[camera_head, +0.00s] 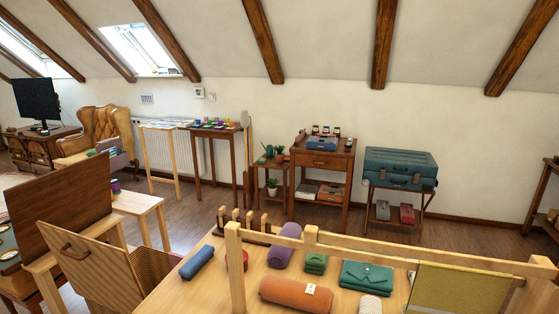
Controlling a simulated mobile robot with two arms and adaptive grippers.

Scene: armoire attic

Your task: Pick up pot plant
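Small potted plants stand on a narrow wooden stand near the back wall. One plant in a terracotta-coloured pot (279,158) and a spiky green plant (267,151) are on its top. Another plant in a white pot (272,192) is on its lower shelf. I cannot tell which one the task means. Neither of my grippers is in view.
A wooden table (195,289) with rolled cloths (295,294) and a wooden rail (400,255) fills the foreground. A drawer cabinet (322,177) stands right of the plant stand (289,172). Wooden floor (225,185) is open left of the stand.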

